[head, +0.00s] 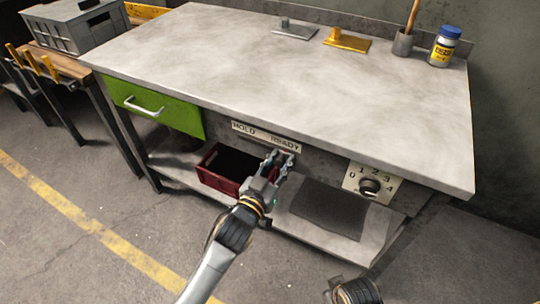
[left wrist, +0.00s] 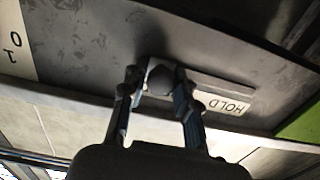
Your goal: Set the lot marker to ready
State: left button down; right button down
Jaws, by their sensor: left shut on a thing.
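The lot marker strip (head: 255,134) is a pale label reading HOLD at left and READY at right, on the bench's front apron. My left gripper (head: 279,158) is at the apron, just below the READY end. In the left wrist view, my left gripper (left wrist: 158,88) is shut on a rounded grey knob (left wrist: 160,80), with a finger on either side. The HOLD end of the strip (left wrist: 225,105) shows upside down there, beside the fingers; its READY end is hidden behind the fingers and knob. My right gripper's fingers are out of view.
A green drawer (head: 155,107) is left of the strip, and a numbered dial (head: 369,186) is to its right. A red crate (head: 222,180) and a dark mat (head: 328,212) lie on the lower shelf. The benchtop (head: 280,70) is mostly clear.

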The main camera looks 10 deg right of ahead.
pick_arm(q)
jog(key=shift+s+d, duration=0.15)
jog(key=shift+d, duration=0.05)
jog(key=c, duration=1.1)
grip_release()
jog(key=shift+d, duration=0.1)
jog(key=shift+o, duration=0.2)
jog(key=shift+s+a, duration=0.1)
jog(key=shift+a, duration=0.1)
jog(key=v, duration=1.1)
jog(key=shift+s+a, duration=0.15)
jog(key=shift+s, duration=0.2)
